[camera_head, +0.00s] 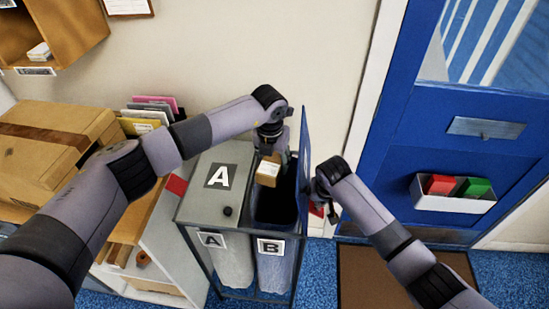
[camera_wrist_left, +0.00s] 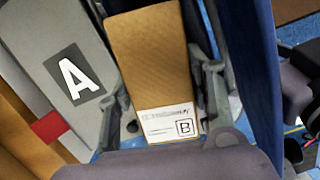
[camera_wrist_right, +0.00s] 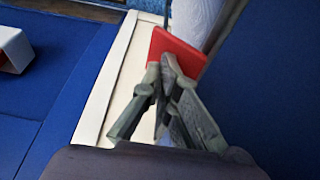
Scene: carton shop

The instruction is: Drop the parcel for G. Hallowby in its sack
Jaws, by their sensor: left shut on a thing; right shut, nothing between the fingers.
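My left gripper (camera_head: 270,150) is shut on a brown cardboard parcel (camera_head: 267,174) and holds it above the open mouth of sack bin B (camera_head: 275,208). In the left wrist view the parcel (camera_wrist_left: 148,55) has a white label with a boxed B; its small name line is too blurred to read surely. Bin B's blue lid (camera_head: 304,150) stands upright on the right. Bin A's grey lid (camera_head: 213,185) is closed. My right gripper (camera_wrist_right: 166,75) is shut and empty, beside the red tab (camera_wrist_right: 172,48) on the far side of the raised lid.
A shelf unit (camera_head: 155,262) with a large carton (camera_head: 50,145) and coloured envelopes (camera_head: 150,110) stands left of the bins. A blue door (camera_head: 420,120) with a white tray (camera_head: 450,203) is on the right. A brown mat (camera_head: 365,275) lies before it.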

